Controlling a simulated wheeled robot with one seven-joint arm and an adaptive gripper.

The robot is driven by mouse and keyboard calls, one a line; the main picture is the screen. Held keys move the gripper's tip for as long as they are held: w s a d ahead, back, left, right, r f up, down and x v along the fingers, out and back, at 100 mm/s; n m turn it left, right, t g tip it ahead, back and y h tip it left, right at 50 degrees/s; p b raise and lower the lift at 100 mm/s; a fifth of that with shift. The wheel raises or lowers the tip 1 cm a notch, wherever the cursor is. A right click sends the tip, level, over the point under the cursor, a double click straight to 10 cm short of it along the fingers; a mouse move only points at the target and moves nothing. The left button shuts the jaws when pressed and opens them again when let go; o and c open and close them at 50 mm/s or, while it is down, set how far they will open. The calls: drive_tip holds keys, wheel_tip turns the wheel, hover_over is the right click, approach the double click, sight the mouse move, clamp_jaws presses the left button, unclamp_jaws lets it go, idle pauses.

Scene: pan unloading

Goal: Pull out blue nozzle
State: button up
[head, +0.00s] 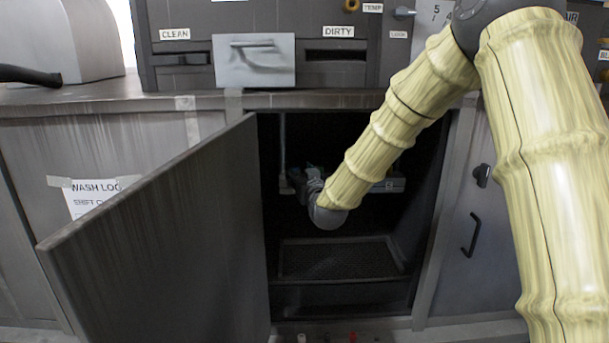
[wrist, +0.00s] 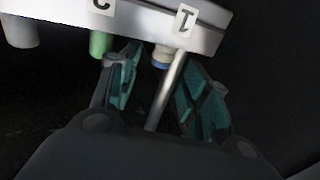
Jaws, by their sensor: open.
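In the wrist view, a nozzle with a blue band (wrist: 161,63) and a pale top hangs below the grey block (wrist: 215,38) under the label "1". A thin metal rod (wrist: 168,92) runs down between my fingers beside it; I cannot tell whether it joins the nozzle. My gripper (wrist: 157,76) is open, its teal fingers on either side of the blue-banded nozzle and rod. Contact cannot be made out. A green nozzle (wrist: 101,43) is just outside the left finger. In the head view, my gripper (head: 313,176) is small and dark inside the cabinet, and the blue nozzle cannot be made out.
A pale nozzle (wrist: 21,31) hangs at the far left of the block. The open cabinet door (head: 160,240) stands left of my arm. A dark mesh tray (head: 340,260) lies below. A vertical pipe (head: 283,145) stands left of my gripper. The cabinet interior is dark.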

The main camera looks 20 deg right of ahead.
sight(297, 168)
drive_tip(key=shift+w+p, duration=0.8)
drive_tip(key=shift+w, duration=1.7)
clamp_jaws()
